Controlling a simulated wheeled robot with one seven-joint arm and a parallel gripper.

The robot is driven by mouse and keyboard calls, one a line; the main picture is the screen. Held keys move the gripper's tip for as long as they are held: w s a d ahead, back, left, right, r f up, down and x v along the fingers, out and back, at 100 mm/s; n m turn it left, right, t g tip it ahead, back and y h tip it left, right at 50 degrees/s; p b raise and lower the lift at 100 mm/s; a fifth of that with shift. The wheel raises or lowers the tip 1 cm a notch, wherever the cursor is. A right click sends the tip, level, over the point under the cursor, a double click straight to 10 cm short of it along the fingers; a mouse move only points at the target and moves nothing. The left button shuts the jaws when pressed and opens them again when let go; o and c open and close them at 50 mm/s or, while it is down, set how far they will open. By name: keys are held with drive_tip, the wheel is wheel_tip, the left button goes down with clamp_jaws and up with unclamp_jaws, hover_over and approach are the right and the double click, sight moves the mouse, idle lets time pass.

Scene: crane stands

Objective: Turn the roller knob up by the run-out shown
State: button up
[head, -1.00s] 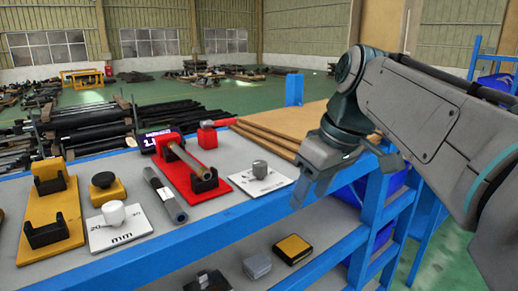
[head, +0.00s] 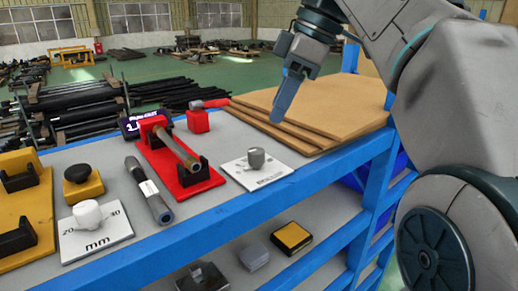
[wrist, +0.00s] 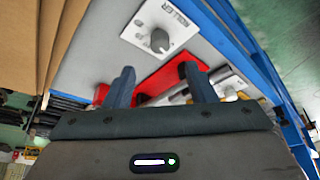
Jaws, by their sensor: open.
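The roller knob (head: 256,158) is a grey round knob on a white plate near the shelf's front edge. In the wrist view the knob (wrist: 160,40) stands on its plate marked ROLLER (wrist: 158,14), ahead of my fingertips. My gripper (head: 283,98) is open and empty, above and to the right of the knob, apart from it. Both fingers also show in the wrist view (wrist: 158,78). A dark run-out display (head: 131,123) stands behind the red stand (head: 186,178); its reading begins with 1 and the rest is hidden.
A grey bar (head: 180,150) lies in the red stand. A dark tube (head: 150,190) lies beside it. A white knob (head: 87,214) sits on a plate marked mm. A red tool (head: 198,120) and stacked brown boards (head: 310,108) are behind the roller knob. Yellow stands are at left.

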sight(258, 150)
drive_tip(key=x, duration=0.9)
drive_tip(key=shift+a+f, duration=0.1)
drive_tip(key=shift+f, duration=0.2)
drive_tip(key=shift+w, duration=0.1)
drive_tip(key=c, duration=1)
drive_tip(key=shift+o, duration=0.2)
